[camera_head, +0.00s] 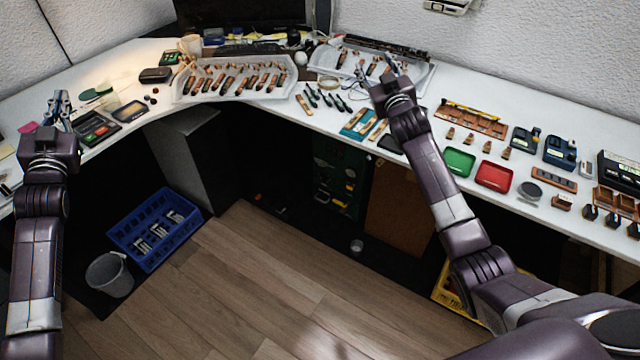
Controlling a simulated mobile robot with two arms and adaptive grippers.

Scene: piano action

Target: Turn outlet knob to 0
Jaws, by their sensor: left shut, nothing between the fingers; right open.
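I cannot make out for sure which part is the outlet knob, and no 0 mark can be read. Possible carriers are a black device (525,141), a blue device (560,152) and a large black box (620,172), all on the right side of the bench. My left gripper (59,106) is shut and empty at the left of the bench, beside a dark device with a small screen (95,128). My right gripper (386,72) is open and empty over the bench by the right tray, well left of the devices at the right.
A white L-shaped bench (490,95) carries trays of piano parts (235,78), a green tray (459,161), a red tray (494,176) and wooden pieces. A blue crate (155,228) and grey bucket (109,274) stand on the floor. A fixture (447,6) hangs on the wall.

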